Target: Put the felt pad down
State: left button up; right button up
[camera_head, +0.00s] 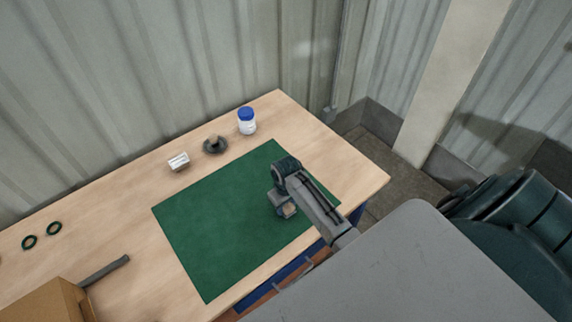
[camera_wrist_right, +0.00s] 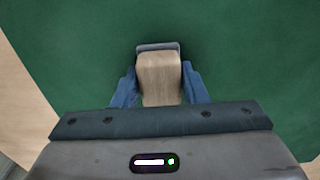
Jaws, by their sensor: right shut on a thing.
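My right gripper (camera_head: 286,208) is over the right part of the green mat (camera_head: 205,235) in the head view. In the right wrist view its blue fingers (camera_wrist_right: 160,88) are shut on the sides of a pale wooden block with a grey layer at its far end, which I take to be the felt pad (camera_wrist_right: 159,70). In the head view the pad (camera_head: 288,211) shows only in part below the gripper. I cannot tell whether it touches the mat. My left gripper is not in view.
A white bottle with a blue cap (camera_head: 246,121), a dark round piece with a knob (camera_head: 215,145) and a small white block (camera_head: 178,161) stand behind the mat. Two green rings (camera_head: 41,236), a grey rod (camera_head: 105,270) and a cardboard box (camera_head: 50,303) are at left. The mat's left is clear.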

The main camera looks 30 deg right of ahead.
jog(key=o, duration=1)
jog(key=shift+f, duration=0.1)
jog(key=shift+o, duration=0.2)
notch_tip(320, 180, up, 12)
jog(key=b, duration=0.3)
jog(key=shift+b, duration=0.4)
